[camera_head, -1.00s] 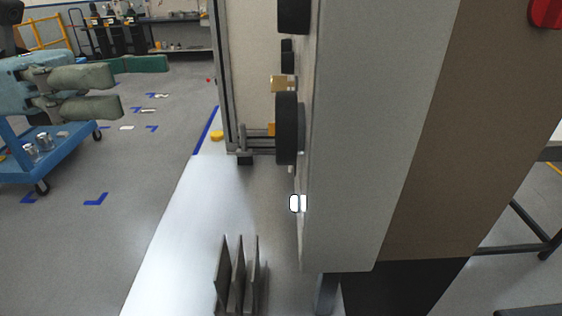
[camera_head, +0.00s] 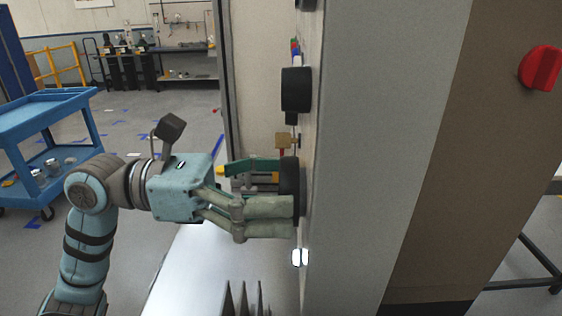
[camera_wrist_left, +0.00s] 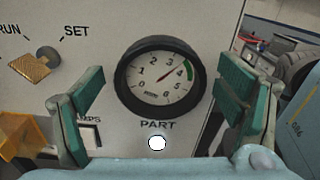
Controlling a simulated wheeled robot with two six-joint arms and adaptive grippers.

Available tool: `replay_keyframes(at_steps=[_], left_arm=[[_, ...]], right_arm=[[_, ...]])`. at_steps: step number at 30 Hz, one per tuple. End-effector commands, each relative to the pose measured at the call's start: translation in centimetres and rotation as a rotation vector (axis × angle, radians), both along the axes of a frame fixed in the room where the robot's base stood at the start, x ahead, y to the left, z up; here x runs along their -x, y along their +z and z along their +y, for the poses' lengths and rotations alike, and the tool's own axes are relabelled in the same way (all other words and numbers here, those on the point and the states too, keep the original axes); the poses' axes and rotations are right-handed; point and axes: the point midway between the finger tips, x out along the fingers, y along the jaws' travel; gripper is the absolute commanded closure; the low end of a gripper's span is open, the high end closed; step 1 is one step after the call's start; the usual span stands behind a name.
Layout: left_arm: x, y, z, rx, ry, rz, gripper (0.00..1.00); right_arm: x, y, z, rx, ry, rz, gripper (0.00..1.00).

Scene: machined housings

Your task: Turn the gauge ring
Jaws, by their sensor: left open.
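The gauge ring (camera_wrist_left: 123,77) is a thick black ring around a white dial in the left wrist view. The dial needle points up and right, near the green band. In the head view the ring (camera_head: 290,176) shows edge-on, standing out from the panel's left face. My left gripper (camera_head: 275,190) reaches it from the left, fingers pointing at the panel. In the left wrist view the green-padded fingers of my left gripper (camera_wrist_left: 162,85) are spread wide on either side of the ring, with gaps visible. Head view contact is unclear. My right gripper is not in view.
A brass RUN/SET knob (camera_wrist_left: 33,68) sits left of the gauge, with an orange block (camera_wrist_left: 20,135) below it. A lit white button (camera_wrist_left: 157,143) is under the PART label. Grey upright fins (camera_head: 243,300) are below.

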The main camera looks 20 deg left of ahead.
Motion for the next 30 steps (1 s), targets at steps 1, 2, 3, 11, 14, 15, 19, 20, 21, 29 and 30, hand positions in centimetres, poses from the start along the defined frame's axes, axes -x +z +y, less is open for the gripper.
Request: replay_keyframes(at_steps=[1,2,3,11,14,15,19,20,21,29,30], left_arm=[[0.0,0.1,-0.3,0.001,-0.001,0.001,0.13],[-0.1,0.0,-0.4,0.001,0.0,0.0,0.13],[-0.1,0.0,-0.4,0.0,0.001,0.0,0.13],[-0.1,-0.1,-0.4,-0.001,0.002,0.0,0.21],[-0.1,-0.1,-0.4,-0.001,0.002,0.0,0.37],[-0.1,-0.1,-0.4,-0.001,0.002,0.0,0.44],[-0.1,-0.1,-0.4,-0.001,0.002,0.0,0.62],[-0.2,-0.1,-0.4,0.0,0.002,0.003,0.61],[-0.2,0.0,-0.4,0.005,0.002,0.023,0.61],[-0.3,0.2,-0.4,0.09,0.002,0.371,0.61],[-0.3,0.0,-0.4,0.094,0.002,0.385,0.61]], right_arm=[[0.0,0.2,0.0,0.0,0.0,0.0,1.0],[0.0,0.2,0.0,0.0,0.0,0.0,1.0],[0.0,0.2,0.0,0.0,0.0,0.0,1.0],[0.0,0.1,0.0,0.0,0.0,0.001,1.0],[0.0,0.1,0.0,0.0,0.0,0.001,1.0],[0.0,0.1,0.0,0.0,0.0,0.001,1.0],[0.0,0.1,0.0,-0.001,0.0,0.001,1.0],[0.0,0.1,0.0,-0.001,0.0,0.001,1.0],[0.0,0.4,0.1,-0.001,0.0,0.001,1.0],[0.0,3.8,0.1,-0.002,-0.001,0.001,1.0],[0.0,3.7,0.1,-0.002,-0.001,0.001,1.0]])
